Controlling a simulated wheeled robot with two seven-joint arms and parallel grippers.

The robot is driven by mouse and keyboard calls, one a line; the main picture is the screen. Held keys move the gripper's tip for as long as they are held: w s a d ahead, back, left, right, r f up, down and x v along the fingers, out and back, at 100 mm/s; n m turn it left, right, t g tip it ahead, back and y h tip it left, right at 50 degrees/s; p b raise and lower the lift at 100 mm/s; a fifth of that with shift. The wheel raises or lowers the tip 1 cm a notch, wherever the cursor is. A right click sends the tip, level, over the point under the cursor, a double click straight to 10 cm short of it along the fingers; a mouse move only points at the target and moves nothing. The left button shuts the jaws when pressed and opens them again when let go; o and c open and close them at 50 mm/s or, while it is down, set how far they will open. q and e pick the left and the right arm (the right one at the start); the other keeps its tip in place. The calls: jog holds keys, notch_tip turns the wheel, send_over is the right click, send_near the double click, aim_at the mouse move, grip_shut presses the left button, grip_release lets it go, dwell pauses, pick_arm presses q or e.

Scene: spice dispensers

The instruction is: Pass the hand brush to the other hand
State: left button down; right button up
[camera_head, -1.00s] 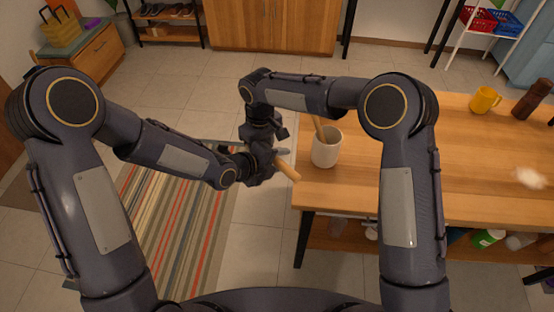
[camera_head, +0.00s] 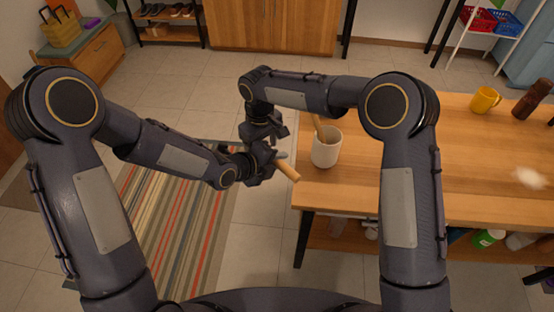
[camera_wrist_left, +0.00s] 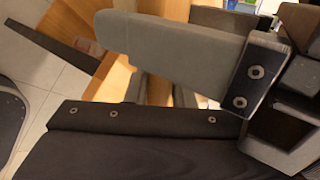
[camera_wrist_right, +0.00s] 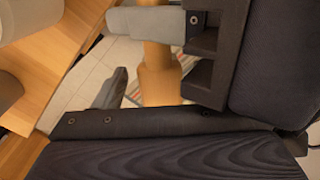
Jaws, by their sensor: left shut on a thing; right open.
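The hand brush shows mainly as a wooden handle (camera_head: 287,170) off the table's left end. My left gripper (camera_head: 267,163) is shut on the brush, and the handle sticks out to its lower right. My right gripper (camera_head: 272,138) is open just above the left one, very close to it. In the right wrist view the pale wooden brush (camera_wrist_right: 158,75) passes near the spread right fingers (camera_wrist_right: 131,56); I cannot tell whether they touch it. The left wrist view shows a grey finger (camera_wrist_left: 175,45) in front, which hides most of the grip. The bristles are hidden.
A wooden table (camera_head: 450,170) stands on the right. A white cup (camera_head: 327,151) with a wooden-handled tool (camera_head: 318,124) stands at its near left corner, close to the grippers. A yellow mug (camera_head: 484,100) is farther back. A striped rug (camera_head: 165,240) lies on the floor.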

notch_tip(320, 180, up, 11)
jog(key=s+d+r+m+y, duration=0.1)
jog(key=s+d+r, duration=0.2)
jog(key=d+r, duration=0.45)
jog(key=s+d+r+m+t+y, duration=0.1)
jog(key=s+d+m+t, duration=0.15)
jog(key=s+d, duration=0.8)
jog(key=s+d+f+m+t+y, duration=0.1)
jog(key=s+d+f+m, duration=0.2)
jog(key=s, duration=0.5)
jog(key=s+d+f+m+t, duration=0.2)
jog(key=s+d+f+m, duration=0.1)
jog(key=s, duration=0.5)
jog(key=shift+d+f+m+y, duration=0.4)
jog(key=shift+d+m, duration=0.05)
jog(key=shift+d, duration=0.1)
